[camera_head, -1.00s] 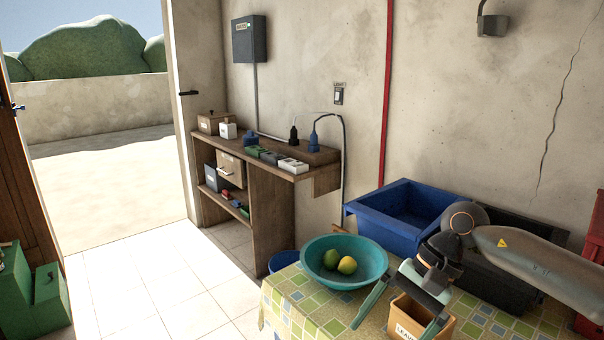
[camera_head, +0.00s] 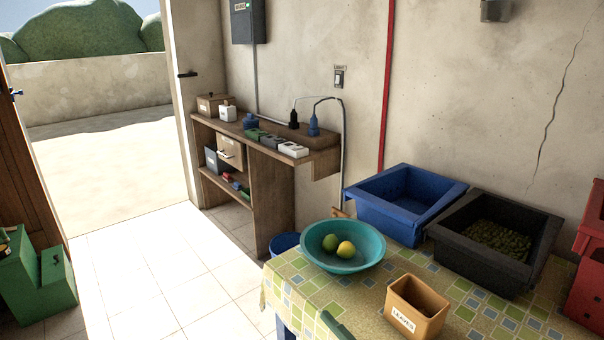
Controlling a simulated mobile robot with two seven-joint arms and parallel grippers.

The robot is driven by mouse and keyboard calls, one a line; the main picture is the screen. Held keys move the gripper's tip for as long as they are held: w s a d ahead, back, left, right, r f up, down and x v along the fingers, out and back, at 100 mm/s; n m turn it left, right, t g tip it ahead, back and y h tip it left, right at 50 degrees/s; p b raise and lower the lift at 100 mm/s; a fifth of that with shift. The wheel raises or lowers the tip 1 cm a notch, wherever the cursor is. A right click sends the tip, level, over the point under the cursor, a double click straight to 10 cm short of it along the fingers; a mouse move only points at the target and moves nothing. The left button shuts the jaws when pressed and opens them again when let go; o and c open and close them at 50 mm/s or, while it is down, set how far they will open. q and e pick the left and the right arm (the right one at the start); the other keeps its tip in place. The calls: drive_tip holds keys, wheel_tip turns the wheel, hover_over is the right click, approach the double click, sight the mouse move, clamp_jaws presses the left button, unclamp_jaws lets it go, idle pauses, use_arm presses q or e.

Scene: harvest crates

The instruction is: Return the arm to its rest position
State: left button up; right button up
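Whether that gripper is open or shut does not show. My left gripper is not in view. On the tiled-pattern tablecloth (camera_head: 462,312) stands a teal bowl (camera_head: 318,258) with a green fruit (camera_head: 330,242) and a yellow fruit (camera_head: 346,249) in it. An orange-brown box (camera_head: 432,325) labelled LEAVES stands near the front of the table.
A blue crate (camera_head: 385,209) stands at the back of the table. A black crate (camera_head: 470,258) holding a dark green heap is right of it, and a red crate (camera_head: 585,290) is at the right edge. A wooden shelf unit (camera_head: 270,205) stands by the wall.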

drive_tip(key=s+d+f+m+g+h, duration=0.2)
drive_tip(key=s+d+f+m+h, duration=0.1)
drive_tip(key=s+f+m, duration=0.3)
drive_tip(key=s+d+f+m+g+h, duration=0.2)
drive_tip(key=s+d+f+m+h, duration=0.2)
drive_tip(key=f, duration=0.5)
drive_tip(key=s+d+f+m+g+h+p, duration=0.1)
drive_tip(key=s+d+f+m+g+h, duration=0.1)
drive_tip(key=s+d+f+m, duration=0.4)
wheel_tip(320, 180, down, 2)
drive_tip(key=s+m+h, duration=0.1)
drive_tip(key=s+m, duration=0.1)
drive_tip(key=m, duration=0.1)
drive_tip(key=shift+d+f+h, duration=0.2)
drive_tip(key=shift+d+h, duration=0.05)
drive_tip(key=shift+h, duration=0.05)
